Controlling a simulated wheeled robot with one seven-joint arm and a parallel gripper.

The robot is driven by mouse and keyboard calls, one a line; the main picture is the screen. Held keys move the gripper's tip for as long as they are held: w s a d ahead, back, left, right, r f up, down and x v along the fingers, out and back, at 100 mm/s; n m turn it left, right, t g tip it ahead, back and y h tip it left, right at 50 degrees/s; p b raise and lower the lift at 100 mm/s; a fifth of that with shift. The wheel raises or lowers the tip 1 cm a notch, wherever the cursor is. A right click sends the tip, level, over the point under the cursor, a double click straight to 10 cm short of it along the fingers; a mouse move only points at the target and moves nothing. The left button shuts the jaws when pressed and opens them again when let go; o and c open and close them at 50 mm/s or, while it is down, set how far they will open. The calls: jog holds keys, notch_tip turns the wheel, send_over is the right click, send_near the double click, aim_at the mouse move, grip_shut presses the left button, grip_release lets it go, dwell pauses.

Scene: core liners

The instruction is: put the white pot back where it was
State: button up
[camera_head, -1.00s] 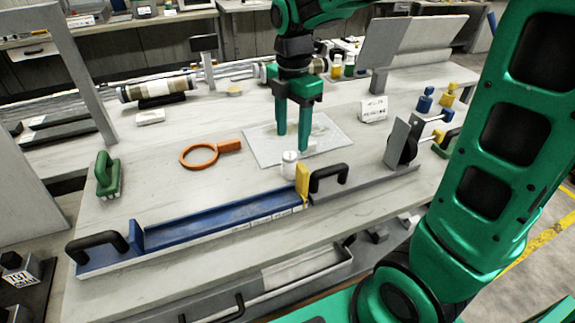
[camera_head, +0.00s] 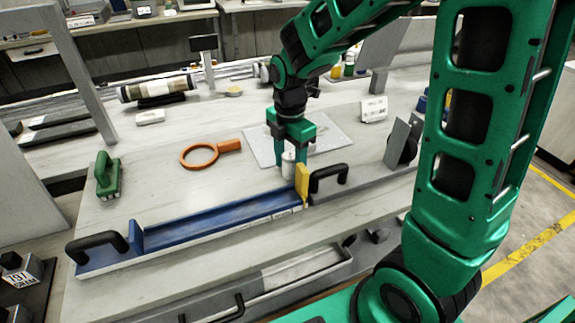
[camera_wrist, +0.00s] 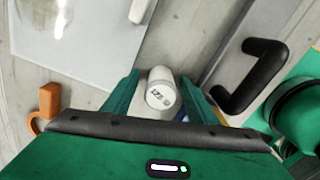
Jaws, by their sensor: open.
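The white pot (camera_head: 289,169) is a small white cylinder standing on the bench, just behind the tray with the blue and grey sections. In the wrist view the white pot (camera_wrist: 161,92) shows a lid with dark print and lies between the fingers. My gripper (camera_head: 287,163) is open, pointing down, with its two green fingers around the pot. In the wrist view my gripper (camera_wrist: 160,98) has a finger on each side of the pot; whether either finger touches it I cannot tell.
The blue tray (camera_head: 215,221) with black handles and a yellow piece (camera_head: 302,183) lies right in front of the pot. A clear sheet (camera_head: 325,136) lies behind. An orange magnifier-shaped ring (camera_head: 199,156) and a green brush (camera_head: 107,176) lie to the left. Bench between them is clear.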

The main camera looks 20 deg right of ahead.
jog(key=c, duration=1.3)
jog(key=shift+r, duration=0.1)
